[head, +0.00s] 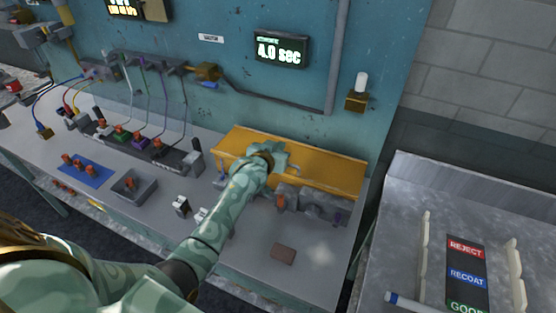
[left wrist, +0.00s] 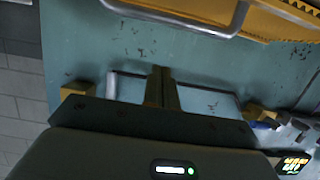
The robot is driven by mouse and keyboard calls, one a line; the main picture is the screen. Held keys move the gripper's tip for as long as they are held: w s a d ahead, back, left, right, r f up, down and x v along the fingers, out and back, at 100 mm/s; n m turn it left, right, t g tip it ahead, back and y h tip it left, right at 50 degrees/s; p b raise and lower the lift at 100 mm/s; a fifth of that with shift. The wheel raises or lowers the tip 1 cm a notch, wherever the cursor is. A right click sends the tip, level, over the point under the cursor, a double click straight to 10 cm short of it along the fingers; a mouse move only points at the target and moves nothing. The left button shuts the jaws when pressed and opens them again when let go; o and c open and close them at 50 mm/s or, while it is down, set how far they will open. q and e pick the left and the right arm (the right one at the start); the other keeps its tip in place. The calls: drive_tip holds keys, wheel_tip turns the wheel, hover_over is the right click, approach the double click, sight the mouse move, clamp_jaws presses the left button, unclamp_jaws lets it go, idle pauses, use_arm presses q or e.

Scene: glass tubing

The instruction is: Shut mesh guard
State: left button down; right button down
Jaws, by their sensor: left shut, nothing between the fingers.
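The mesh guard (head: 325,172) is a long yellow panel at the back of the bench, against the teal backboard. Its mesh (left wrist: 275,20) fills the top right of the left wrist view, with a pale bar handle (left wrist: 175,22) along its edge. In the head view my left gripper (head: 277,158) is in front of the guard's middle and covers part of it and of the handle. In the left wrist view its fingers (left wrist: 161,88) are shut and empty, apart from the handle in the picture. Whether the hand touches the guard, I cannot tell. My right gripper is not in view.
Several orange-topped parts and grey fixtures (head: 310,203) stand just in front of the guard. A brown block (head: 283,254) lies on the bench's front right. A display (head: 282,51) reads 4.0 sec. A grey side table (head: 405,225) with a REJECT/RECOAT/GOOD label stands right.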

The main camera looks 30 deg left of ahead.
use_arm(q)
drive_tip(key=shift+x, duration=1.05)
drive_tip(key=shift+s+f, duration=0.8)
drive_tip(key=shift+f, duration=0.25)
drive_tip(key=shift+s+f, duration=0.45)
drive_tip(key=shift+s, duration=0.15)
drive_tip(key=shift+w, duration=0.1)
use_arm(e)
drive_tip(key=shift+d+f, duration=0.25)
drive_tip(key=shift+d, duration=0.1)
use_arm(q)
drive_tip(key=shift+f, duration=0.15)
